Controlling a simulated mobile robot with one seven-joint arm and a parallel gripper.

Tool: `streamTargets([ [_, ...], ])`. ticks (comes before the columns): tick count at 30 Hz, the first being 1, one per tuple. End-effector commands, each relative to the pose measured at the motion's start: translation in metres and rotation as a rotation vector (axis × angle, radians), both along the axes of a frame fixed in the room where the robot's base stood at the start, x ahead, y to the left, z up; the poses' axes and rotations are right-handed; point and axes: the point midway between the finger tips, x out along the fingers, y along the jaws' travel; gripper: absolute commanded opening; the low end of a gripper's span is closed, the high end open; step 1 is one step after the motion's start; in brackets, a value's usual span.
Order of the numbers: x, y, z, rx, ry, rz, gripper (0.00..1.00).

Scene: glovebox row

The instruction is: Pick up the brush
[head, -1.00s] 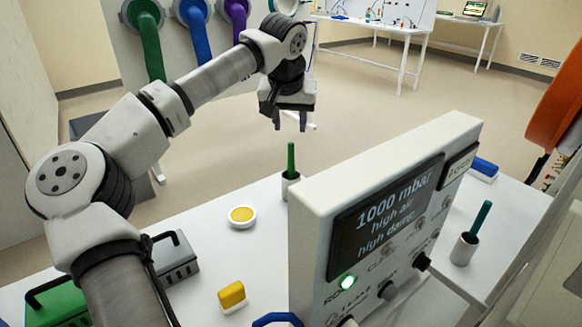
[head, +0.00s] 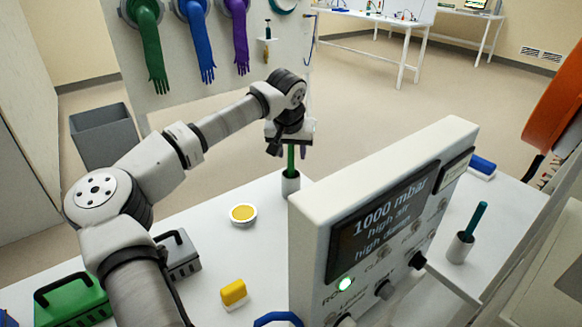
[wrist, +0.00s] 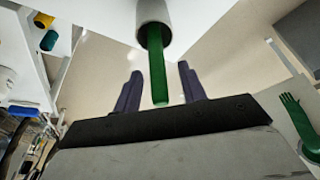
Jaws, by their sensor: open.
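My gripper (head: 289,151) is open and sits over the handle's top from above. In the wrist view the green handle (wrist: 157,70) reaches between the two dark fingers of my gripper (wrist: 160,78), with a gap on both sides, and the cup (wrist: 153,20) lies beyond the fingertips.
The control panel (head: 385,210) reading 1000 mbar stands close right of the cup. A round yellow-topped dish (head: 243,214), a yellow block (head: 233,292), a grey case (head: 177,256) and a green case (head: 72,300) share the bench. A blue block (head: 482,165) lies at right.

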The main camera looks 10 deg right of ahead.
Motion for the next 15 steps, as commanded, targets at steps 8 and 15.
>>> streamTargets([
  [8,-0.0001,-0.0001,0.0004,0.000,0.000,0.000,0.12],
  [15,-0.0001,-0.0001,0.0006,-0.001,0.000,0.000,0.00],
])
